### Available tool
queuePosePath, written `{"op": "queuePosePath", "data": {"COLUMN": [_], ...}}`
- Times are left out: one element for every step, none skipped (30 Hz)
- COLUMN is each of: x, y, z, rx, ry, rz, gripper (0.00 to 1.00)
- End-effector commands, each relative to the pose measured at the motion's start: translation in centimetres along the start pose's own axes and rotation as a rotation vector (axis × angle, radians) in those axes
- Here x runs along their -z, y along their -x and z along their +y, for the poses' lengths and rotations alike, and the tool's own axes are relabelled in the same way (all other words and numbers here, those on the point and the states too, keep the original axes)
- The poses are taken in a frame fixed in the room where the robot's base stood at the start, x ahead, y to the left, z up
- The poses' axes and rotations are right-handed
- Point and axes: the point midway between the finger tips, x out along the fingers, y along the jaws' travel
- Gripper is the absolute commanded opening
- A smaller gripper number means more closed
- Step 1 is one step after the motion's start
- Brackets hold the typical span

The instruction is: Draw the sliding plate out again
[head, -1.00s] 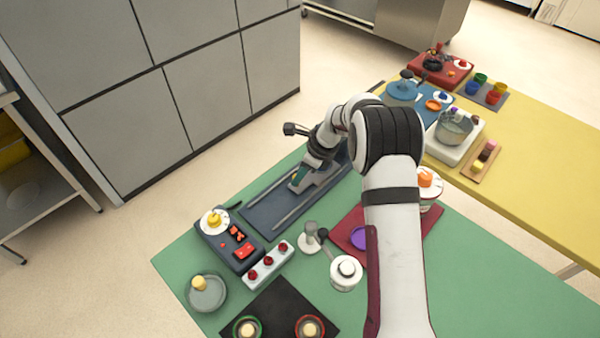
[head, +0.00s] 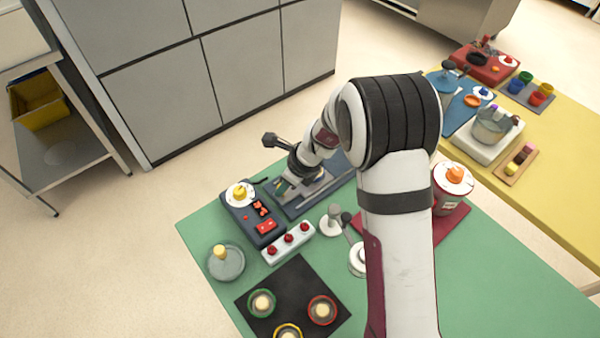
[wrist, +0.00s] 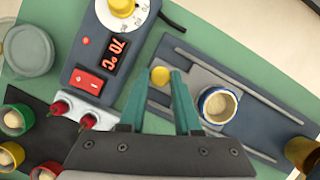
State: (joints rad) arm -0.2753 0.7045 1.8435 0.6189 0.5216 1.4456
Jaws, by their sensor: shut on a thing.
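The sliding plate (wrist: 195,78) is a flat grey plate lying between two thin rails on a dark blue base (wrist: 262,125). A yellow knob (wrist: 159,74) stands at its end nearer the control box. My gripper (wrist: 167,77) has teal fingers and is shut on this knob. A blue-rimmed cup (wrist: 217,104) with pale contents sits on the plate beside the fingers. In the head view, my gripper (head: 285,187) is low over the near end of the base (head: 335,172), and my wrist hides most of the plate.
A dark control box (wrist: 100,55) with a yellow dial, a lit display and a red switch stands close to the plate's knob end. A white strip with red knobs (head: 288,243) lies beside it. A black mat (head: 292,300) holds several coloured cups.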

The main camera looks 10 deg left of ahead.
Motion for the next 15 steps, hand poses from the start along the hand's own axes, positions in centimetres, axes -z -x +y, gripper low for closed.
{"op": "queuePosePath", "data": {"x": [-0.29,-0.31,-0.33,-0.34,-0.34,-0.35,-0.36,-0.37,-0.38,-0.38,-0.38,-0.36,-0.34,-0.32,-0.3], "y": [0.04,0.03,0.03,0.02,0.02,0.01,0.01,0.01,0.0,-0.01,-0.02,-0.02,-0.02,-0.03,-0.03], "z": [0.28,0.35,0.41,0.43,0.45,0.48,0.51,0.53,0.57,0.59,0.59,0.59,0.57,0.55,0.52], "rx": [-0.003,-0.003,-0.004,-0.005,-0.006,-0.007,-0.007,-0.008,-0.009,-0.01,-0.01,-0.01,-0.009,-0.009,-0.008], "ry": [-0.001,-0.001,-0.001,-0.002,-0.002,-0.002,-0.002,-0.002,-0.002,-0.002,-0.002,-0.001,-0.001,-0.001,-0.001], "rz": [-0.004,-0.004,-0.004,-0.004,-0.004,-0.004,-0.004,-0.004,-0.004,-0.004,-0.004,-0.003,-0.003,-0.003,-0.003], "gripper": [0.0,0.0,0.0,0.0,0.0,0.0,0.0,0.0,0.0,0.34,0.39,0.46,0.52,0.57,0.61]}}
